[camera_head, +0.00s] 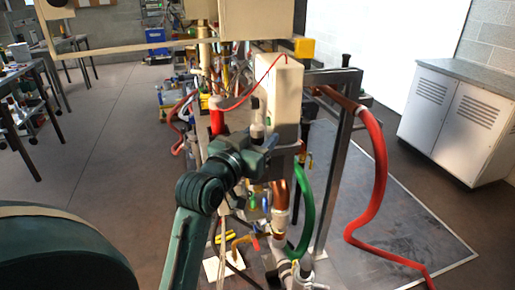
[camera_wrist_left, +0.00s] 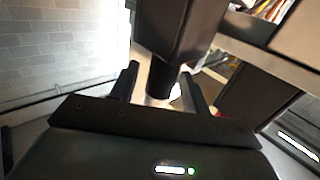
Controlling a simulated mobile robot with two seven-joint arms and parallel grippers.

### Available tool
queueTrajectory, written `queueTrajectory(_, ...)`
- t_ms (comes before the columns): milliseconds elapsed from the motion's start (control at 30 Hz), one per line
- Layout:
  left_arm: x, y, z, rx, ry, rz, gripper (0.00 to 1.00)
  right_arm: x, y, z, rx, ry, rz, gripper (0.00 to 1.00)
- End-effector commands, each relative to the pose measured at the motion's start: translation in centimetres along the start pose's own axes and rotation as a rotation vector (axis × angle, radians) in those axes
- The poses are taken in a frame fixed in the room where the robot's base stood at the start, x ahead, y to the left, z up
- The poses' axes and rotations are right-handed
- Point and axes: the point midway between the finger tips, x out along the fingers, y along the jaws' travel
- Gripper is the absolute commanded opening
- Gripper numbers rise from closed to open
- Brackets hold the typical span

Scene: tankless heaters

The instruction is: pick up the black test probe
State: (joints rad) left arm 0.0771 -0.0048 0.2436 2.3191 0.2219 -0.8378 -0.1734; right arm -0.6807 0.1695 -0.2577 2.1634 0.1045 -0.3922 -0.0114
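My left gripper (camera_head: 268,140) reaches up to the front of a pale upright box (camera_head: 286,95) in the head view. A dark, stepped probe-like piece (camera_wrist_left: 164,78) fills the middle of the left wrist view; it looks like the black test probe. Its narrow end lies between the two fingers of my left gripper (camera_wrist_left: 160,88), which stand apart with a gap visible on the left side. In the head view a small dark upright piece (camera_head: 257,131) shows beside the gripper; I cannot tell if it is the same probe. A red probe (camera_head: 216,117) with a red wire stands to the left.
A metal frame (camera_head: 336,150) with a thick red hose (camera_head: 378,170) stands right of the gripper. A green hose (camera_head: 303,208) and copper pipes hang below. A white cabinet (camera_head: 461,120) stands at the right. Open floor lies to the left.

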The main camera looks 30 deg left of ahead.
Motion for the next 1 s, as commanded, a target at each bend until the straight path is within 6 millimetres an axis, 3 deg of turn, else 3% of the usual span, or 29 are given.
queueTrajectory(500,0.0,0.0,0.0,0.0,-0.001,0.0,0.04,0.0,0.0,0.1,-0.002,-0.002,-0.002,0.36)
queueTrajectory(767,0.0,0.0,-0.3,0.0,0.001,0.0,0.03,0.0,0.0,0.0,-0.002,-0.002,-0.002,0.36)
queueTrajectory(1000,0.0,0.0,-4.4,0.003,0.007,0.001,0.03,-0.5,-0.1,-0.8,-0.018,-0.006,0.004,0.36)
